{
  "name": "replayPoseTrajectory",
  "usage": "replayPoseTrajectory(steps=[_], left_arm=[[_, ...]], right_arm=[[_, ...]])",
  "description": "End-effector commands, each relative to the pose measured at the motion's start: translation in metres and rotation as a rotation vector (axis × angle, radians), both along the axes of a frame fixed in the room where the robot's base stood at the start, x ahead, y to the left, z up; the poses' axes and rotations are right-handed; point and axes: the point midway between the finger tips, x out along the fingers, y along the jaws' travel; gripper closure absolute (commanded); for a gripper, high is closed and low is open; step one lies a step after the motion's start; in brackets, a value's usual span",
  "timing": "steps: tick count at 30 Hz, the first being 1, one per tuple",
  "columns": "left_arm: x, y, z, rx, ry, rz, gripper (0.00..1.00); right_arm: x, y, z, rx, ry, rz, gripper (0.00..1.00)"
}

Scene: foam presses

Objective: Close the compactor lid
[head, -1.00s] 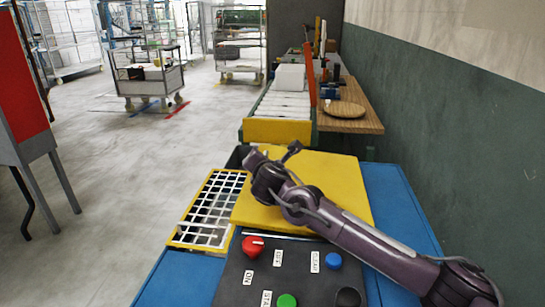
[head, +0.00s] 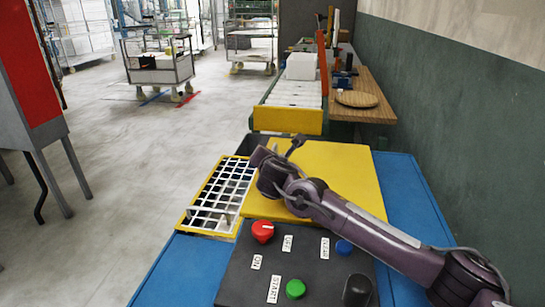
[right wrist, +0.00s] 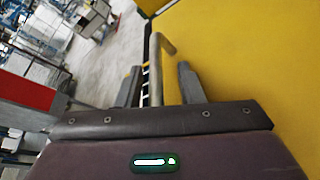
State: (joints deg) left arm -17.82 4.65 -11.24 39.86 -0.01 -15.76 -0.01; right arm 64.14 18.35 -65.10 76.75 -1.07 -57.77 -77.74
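The yellow panel that looks like the compactor lid (head: 347,182) lies on the blue compactor body (head: 408,190), to the right of a white grid in a yellow frame (head: 216,199). My right gripper (head: 257,156) is above the lid's left edge, beside the grid. In the right wrist view its fingers (right wrist: 158,84) are apart, with a grey metal bar handle (right wrist: 156,72) between them. A gap shows on the right side of the bar; contact on the left is unclear. The lid (right wrist: 240,60) fills the right of that view. My left gripper is not in view.
A black control panel (head: 236,283) with a red knob (head: 262,231) and green button (head: 295,289) is at the front. A roller conveyor (head: 288,118) and wooden table (head: 370,85) stand behind.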

Motion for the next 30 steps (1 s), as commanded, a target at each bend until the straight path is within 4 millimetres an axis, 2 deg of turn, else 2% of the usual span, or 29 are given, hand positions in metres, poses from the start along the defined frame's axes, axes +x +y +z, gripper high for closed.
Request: replayPoseTrajectory(steps=[8,11,14,21,25,30], left_arm=[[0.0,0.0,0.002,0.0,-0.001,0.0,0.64],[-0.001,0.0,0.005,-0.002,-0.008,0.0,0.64],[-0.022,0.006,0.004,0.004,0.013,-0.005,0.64],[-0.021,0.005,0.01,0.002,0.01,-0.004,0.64],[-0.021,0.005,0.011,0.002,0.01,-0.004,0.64],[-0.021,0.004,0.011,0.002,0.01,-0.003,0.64]], right_arm=[[-0.002,0.0,0.004,0.003,-0.003,0.0,0.66],[-0.011,0.0,0.008,0.003,-0.004,0.001,0.66],[-0.025,0.0,0.013,0.002,-0.003,0.002,0.66],[-0.06,0.001,0.022,0.002,-0.002,0.002,0.66],[-0.071,0.001,0.025,0.001,-0.001,0.002,0.66],[-0.074,0.001,0.025,0.001,-0.001,-0.001,0.66]])
